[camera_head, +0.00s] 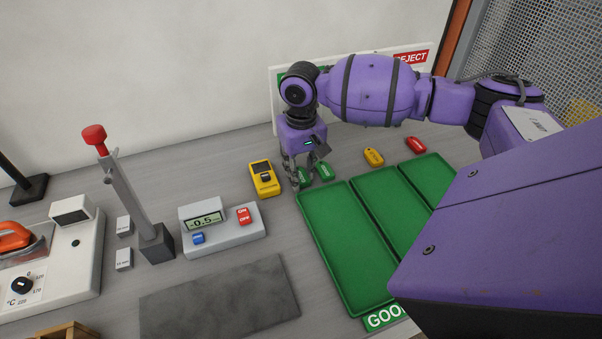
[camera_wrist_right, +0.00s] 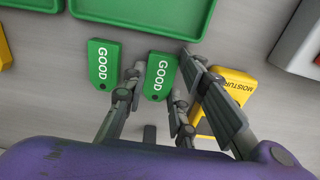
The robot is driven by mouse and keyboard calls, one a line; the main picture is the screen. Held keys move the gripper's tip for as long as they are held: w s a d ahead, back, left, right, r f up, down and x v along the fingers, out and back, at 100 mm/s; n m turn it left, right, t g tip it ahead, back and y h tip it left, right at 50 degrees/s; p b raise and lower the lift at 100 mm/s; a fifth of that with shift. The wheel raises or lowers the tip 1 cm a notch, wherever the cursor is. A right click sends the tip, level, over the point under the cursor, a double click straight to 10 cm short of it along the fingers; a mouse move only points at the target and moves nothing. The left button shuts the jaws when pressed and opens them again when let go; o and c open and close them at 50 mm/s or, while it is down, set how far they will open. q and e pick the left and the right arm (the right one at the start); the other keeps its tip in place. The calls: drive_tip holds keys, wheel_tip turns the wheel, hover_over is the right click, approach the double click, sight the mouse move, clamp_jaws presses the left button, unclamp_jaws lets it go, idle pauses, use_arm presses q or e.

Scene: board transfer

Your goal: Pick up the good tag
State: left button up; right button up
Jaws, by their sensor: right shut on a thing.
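Two green tags marked GOOD lie side by side on the bench behind the green trays. My right gripper (camera_head: 302,182) reaches down from above and is shut on one good tag (camera_wrist_right: 160,76), with a finger on either side of it. In the head view this held tag (camera_head: 305,177) shows partly behind the fingers. It appears to be at bench level; I cannot tell whether it is lifted. The other good tag (camera_wrist_right: 102,64) lies free beside the fingers and also shows in the head view (camera_head: 324,170). My left gripper is not in view.
A yellow moisture meter (camera_head: 264,178) stands close left of my right gripper. Green trays (camera_head: 345,245) lie in front. A yellow tag (camera_head: 373,156) and a red tag (camera_head: 416,144) lie to the right.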

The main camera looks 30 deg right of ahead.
sight(301, 176)
drive_tip(key=shift+r, duration=0.45)
wheel_tip(301, 176, up, 2)
drive_tip(key=shift+r, duration=0.2)
use_arm(q)
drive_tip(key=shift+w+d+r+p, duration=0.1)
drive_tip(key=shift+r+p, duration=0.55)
drive_tip(key=shift+p, duration=0.1)
use_arm(e)
drive_tip(key=s+a+r, duration=0.6)
drive_tip(key=a+r, duration=0.3)
drive_tip(key=a, duration=0.3)
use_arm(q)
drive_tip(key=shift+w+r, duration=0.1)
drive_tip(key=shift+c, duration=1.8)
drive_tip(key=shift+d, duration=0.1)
use_arm(e)
drive_tip(key=s+a+n, duration=0.1)
drive_tip(key=s+f, duration=0.1)
drive_tip(key=s, duration=0.1)
drive_tip(key=s+a+n, duration=0.1)
drive_tip(key=shift+s+a+f+n, duration=0.2)
drive_tip(key=shift+a+f+n, duration=0.1)
drive_tip(key=shift+f, duration=0.1)
